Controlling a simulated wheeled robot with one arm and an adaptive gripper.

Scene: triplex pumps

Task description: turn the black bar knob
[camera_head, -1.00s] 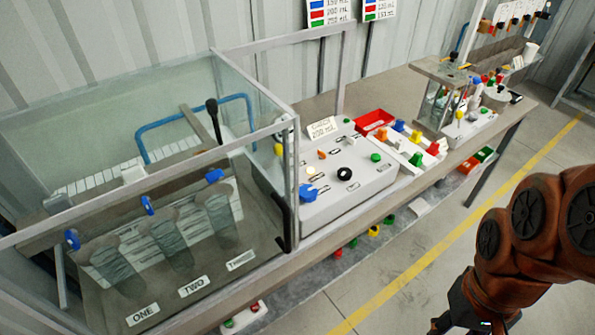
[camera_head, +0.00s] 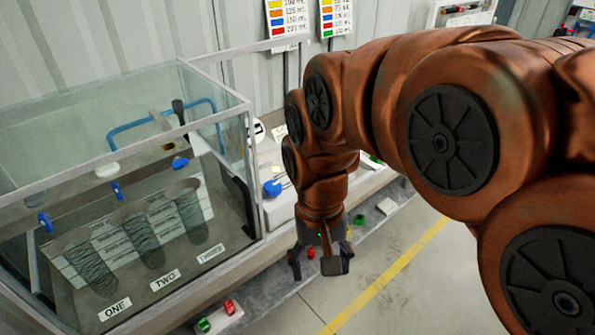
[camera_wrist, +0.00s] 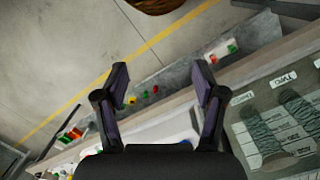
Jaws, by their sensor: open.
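The white control panel (camera_head: 280,210) is mostly hidden behind my arm in the head view; its blue knob (camera_head: 272,188) shows at the left. The black knob seen on this panel earlier is now hidden, and I cannot make it out in the wrist view. My gripper (camera_head: 320,268) points down, open and empty, in front of the bench's front edge. In the wrist view my gripper (camera_wrist: 160,82) has its two fingers well apart with nothing between them.
A lower shelf holds red (camera_head: 229,306) and green (camera_head: 204,324) pieces. Open floor with a yellow line (camera_head: 385,275) lies in front of the bench.

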